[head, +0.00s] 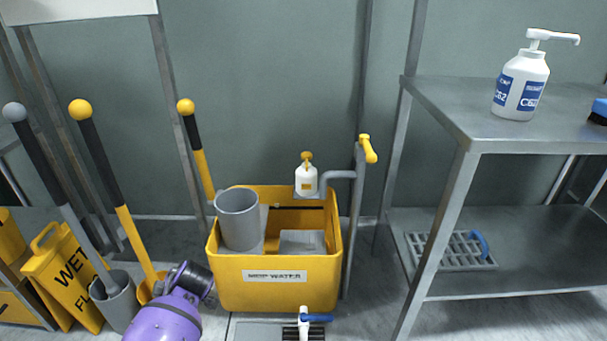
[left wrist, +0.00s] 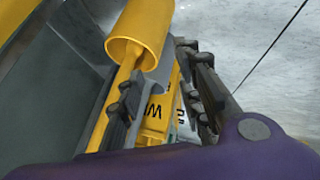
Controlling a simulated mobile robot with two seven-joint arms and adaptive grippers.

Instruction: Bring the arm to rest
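My left gripper (left wrist: 165,92) shows in the left wrist view with its two dark fingers apart. I see nothing held between them; the yellow wet floor sign (left wrist: 155,125) shows through the gap, beyond the fingers. A yellow cylinder (left wrist: 141,32) is near the fingertips; I cannot tell whether they touch it. In the head view part of my purple left arm (head: 163,320) comes in at the bottom left, in front of the mop bucket's left side. Its fingers cannot be made out there. My right gripper is in neither view.
The yellow mop bucket (head: 275,296) holds a grey cup (head: 238,220) and a small bottle (head: 306,180). Long-handled tools stand left, by the wet floor sign (head: 68,275). A steel shelf (head: 450,100) at right carries a pump bottle (head: 521,85).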

